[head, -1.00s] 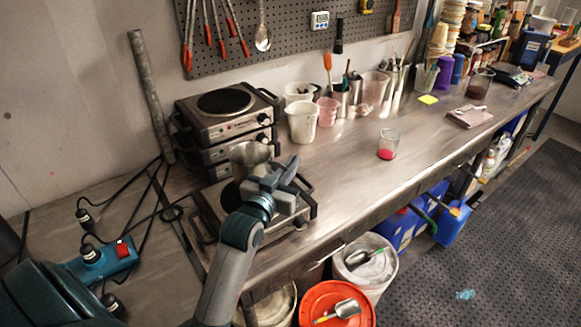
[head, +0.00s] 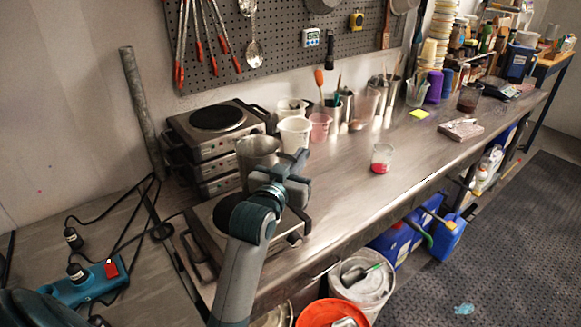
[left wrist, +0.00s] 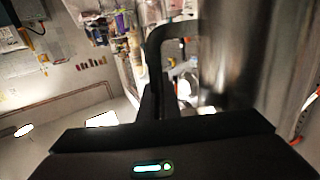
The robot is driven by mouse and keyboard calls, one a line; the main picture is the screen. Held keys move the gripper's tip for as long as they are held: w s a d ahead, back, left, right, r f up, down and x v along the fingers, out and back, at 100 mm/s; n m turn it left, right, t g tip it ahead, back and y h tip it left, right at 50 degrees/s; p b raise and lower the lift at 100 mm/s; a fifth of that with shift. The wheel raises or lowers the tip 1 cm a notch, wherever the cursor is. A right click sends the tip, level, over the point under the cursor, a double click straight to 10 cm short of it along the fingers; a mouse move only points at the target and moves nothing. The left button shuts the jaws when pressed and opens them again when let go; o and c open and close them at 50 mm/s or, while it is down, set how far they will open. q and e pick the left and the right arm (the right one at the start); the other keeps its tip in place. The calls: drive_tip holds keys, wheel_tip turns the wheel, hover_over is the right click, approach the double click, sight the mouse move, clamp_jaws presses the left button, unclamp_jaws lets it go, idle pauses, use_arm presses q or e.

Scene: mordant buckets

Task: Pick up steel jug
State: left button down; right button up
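The steel jug (head: 257,157), a shiny open-topped metal vessel, is in the head view above the front hot plate (head: 203,238). My left gripper (head: 287,176) is at the jug's right side and hides its lower right part. The gripper appears shut on the handle, with the jug roughly upright and raised off the plate. The right gripper is not in view.
Stacked hot plates (head: 216,130) stand behind the jug. White (head: 294,133) and pink (head: 320,127) cups stand to its right. A beaker with red contents (head: 381,158) is further right on the bench. Buckets (head: 362,282) stand below. The bench's middle front is clear.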

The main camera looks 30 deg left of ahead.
use_arm(q)
drive_tip(key=w+d+r+b, duration=0.1)
drive_tip(key=w+d+r, duration=0.3)
drive_tip(key=w, duration=0.1)
drive_tip(key=shift+w+d+r+b, duration=0.3)
drive_tip(key=shift+w+r+b, duration=0.05)
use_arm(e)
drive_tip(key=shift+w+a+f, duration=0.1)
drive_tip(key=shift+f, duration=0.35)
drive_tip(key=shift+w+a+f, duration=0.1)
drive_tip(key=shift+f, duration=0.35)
use_arm(q)
drive_tip(key=shift+w, duration=0.1)
drive_tip(key=shift+w+d, duration=0.1)
drive_tip(key=shift+d, duration=0.05)
